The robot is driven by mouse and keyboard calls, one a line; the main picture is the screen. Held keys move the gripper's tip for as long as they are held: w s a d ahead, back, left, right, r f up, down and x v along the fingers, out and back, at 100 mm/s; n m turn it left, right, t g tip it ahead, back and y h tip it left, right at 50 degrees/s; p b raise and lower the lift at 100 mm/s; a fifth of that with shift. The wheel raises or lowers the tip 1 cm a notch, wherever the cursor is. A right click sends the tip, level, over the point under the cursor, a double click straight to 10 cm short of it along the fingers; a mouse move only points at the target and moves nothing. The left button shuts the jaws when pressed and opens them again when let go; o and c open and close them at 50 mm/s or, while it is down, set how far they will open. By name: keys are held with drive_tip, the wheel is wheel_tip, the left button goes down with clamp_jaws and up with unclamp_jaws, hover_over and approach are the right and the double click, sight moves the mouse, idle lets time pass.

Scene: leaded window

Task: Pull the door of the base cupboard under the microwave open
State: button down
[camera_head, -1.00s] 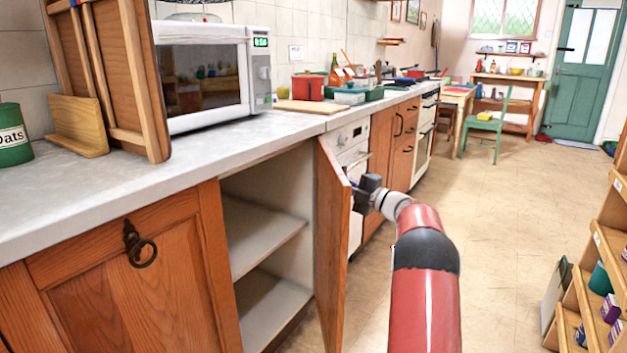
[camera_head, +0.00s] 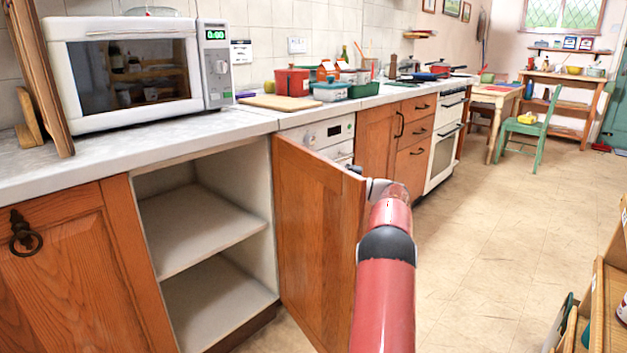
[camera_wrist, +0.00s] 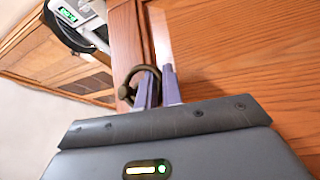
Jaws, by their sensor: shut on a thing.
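The base cupboard door (camera_head: 315,225) is of orange-brown wood and stands swung out wide, its inner face showing in the head view. It is hinged at the right of the cupboard opening. The cupboard (camera_head: 205,225) shows a pale inside with a shelf. The microwave (camera_head: 130,70) stands on the worktop above. In the wrist view my gripper (camera_wrist: 158,85) is shut on the dark ring handle (camera_wrist: 128,92) on the door's outer face. In the head view the door edge hides most of my gripper, and the handle is out of sight.
The worktop (camera_head: 110,145) runs along the wall over the cupboards. A closed cupboard door with a ring pull (camera_head: 25,232) is at left. An appliance (camera_head: 325,135) stands just behind the open door. Shelves (camera_head: 605,290) stand at lower right. The floor (camera_head: 490,240) between is clear.

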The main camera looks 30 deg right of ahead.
drive_tip(key=shift+d, duration=0.25)
drive_tip(key=c, duration=1.6)
unclamp_jaws()
drive_tip(key=shift+w, duration=0.1)
drive_tip(key=shift+o, duration=0.2)
drive_tip(key=v, duration=0.7)
drive_tip(key=shift+s+d+b, duration=0.3)
drive_tip(key=shift+b, duration=0.1)
drive_tip(key=shift+f, duration=0.1)
